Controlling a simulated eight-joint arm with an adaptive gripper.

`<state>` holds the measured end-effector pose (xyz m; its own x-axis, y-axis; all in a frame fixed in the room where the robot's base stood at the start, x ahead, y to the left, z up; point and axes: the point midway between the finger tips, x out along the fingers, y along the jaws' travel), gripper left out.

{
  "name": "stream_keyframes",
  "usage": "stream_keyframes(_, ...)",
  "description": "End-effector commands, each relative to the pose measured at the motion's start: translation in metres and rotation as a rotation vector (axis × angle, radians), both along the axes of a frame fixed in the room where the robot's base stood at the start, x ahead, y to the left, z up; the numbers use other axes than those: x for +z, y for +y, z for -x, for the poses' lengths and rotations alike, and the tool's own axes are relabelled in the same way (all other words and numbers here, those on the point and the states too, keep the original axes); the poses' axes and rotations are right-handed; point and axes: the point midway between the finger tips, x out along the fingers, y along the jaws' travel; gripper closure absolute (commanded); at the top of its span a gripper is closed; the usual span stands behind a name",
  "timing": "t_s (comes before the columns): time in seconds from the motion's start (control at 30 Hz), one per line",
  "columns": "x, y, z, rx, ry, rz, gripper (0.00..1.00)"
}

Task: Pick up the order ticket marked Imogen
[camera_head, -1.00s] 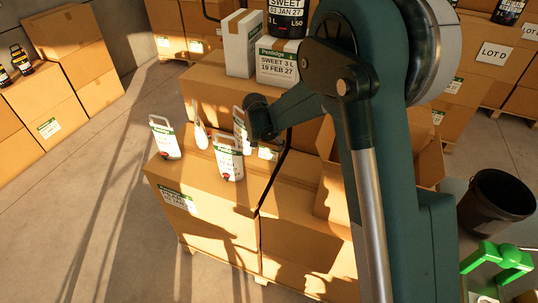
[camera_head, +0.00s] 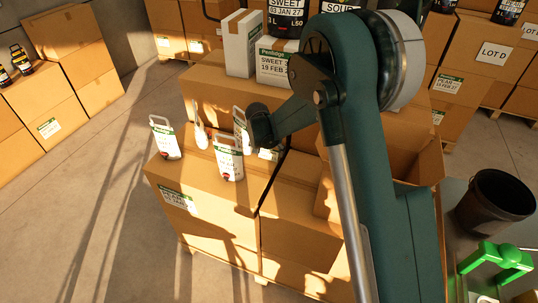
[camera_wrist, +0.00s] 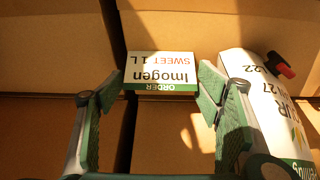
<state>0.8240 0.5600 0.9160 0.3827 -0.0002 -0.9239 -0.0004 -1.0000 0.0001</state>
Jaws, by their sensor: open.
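The order ticket marked Imogen (camera_wrist: 161,73) shows in the wrist view as a small white card with a green band. It reads "ORDER", "Imogen", "SWEET 1 L" and appears upside down there. It stands on the cardboard boxes, partly in shade. My gripper (camera_wrist: 153,88) is open, with one green-padded finger on each side of the ticket's near edge. I cannot tell whether either finger touches it. In the head view, the ticket (camera_head: 268,154) is a small pale patch beside the end of my arm, which hides part of it.
Several handled pouches, such as one (camera_head: 228,160), stand on the boxes (camera_head: 205,187). White cartons (camera_head: 241,45) stand on the box behind. A dark bucket (camera_head: 495,200) is at right.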

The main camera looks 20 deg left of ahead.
Motion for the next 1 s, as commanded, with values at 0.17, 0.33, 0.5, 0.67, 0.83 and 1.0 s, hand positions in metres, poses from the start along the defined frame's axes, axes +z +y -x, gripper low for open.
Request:
stream_keyframes(0.17,0.0,0.0,0.0,0.0,0.0,0.0,0.35)
stream_keyframes(0.33,0.0,0.0,0.0,0.0,0.0,0.0,0.41)
stream_keyframes(0.5,0.0,0.0,0.0,0.0,0.0,0.0,0.48)
stream_keyframes(0.67,0.0,0.0,0.0,0.0,0.0,0.0,0.48)
stream_keyframes(0.83,0.002,0.0,0.0,0.0,0.0,0.0,0.48)
stream_keyframes(1.0,0.01,0.0,0.0,0.0,0.0,0.0,0.48)
